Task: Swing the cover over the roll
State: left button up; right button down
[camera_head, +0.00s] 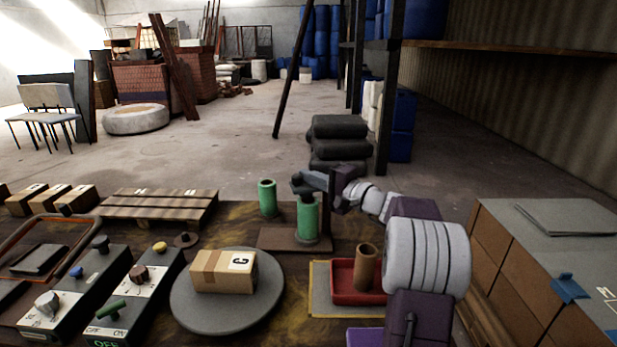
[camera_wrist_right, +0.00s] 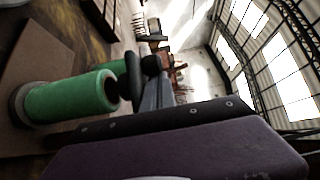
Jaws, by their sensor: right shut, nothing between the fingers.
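A green roll (camera_head: 308,218) stands upright on a brown base plate (camera_head: 275,240). In the right wrist view the same roll (camera_wrist_right: 70,97) shows sideways, with a dark core at its end. My right gripper (camera_head: 303,184) is at the top of this roll, shut and empty. Its dark fingertips (camera_wrist_right: 138,74) show just off the roll's end in the right wrist view; I cannot tell whether they touch it. A second green roll (camera_head: 267,198) stands behind, to the left. I cannot make out a cover for certain. My left gripper is out of view.
A brown tube (camera_head: 366,265) stands in a red tray (camera_head: 345,298) on the right. A cardboard box (camera_head: 223,271) lies on a round grey plate (camera_head: 185,312). Control boxes (camera_head: 75,295) with knobs are at left, and a slatted pallet (camera_head: 155,207) lies behind them.

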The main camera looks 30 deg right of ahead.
jog(key=shift+s+n+g+y, duration=0.3)
jog(key=shift+n+y, duration=0.3)
jog(key=shift+y, duration=0.3)
jog(key=shift+s+a+b, duration=0.1)
jog(key=shift+s+b, duration=0.1)
jog(key=shift+b, duration=0.25)
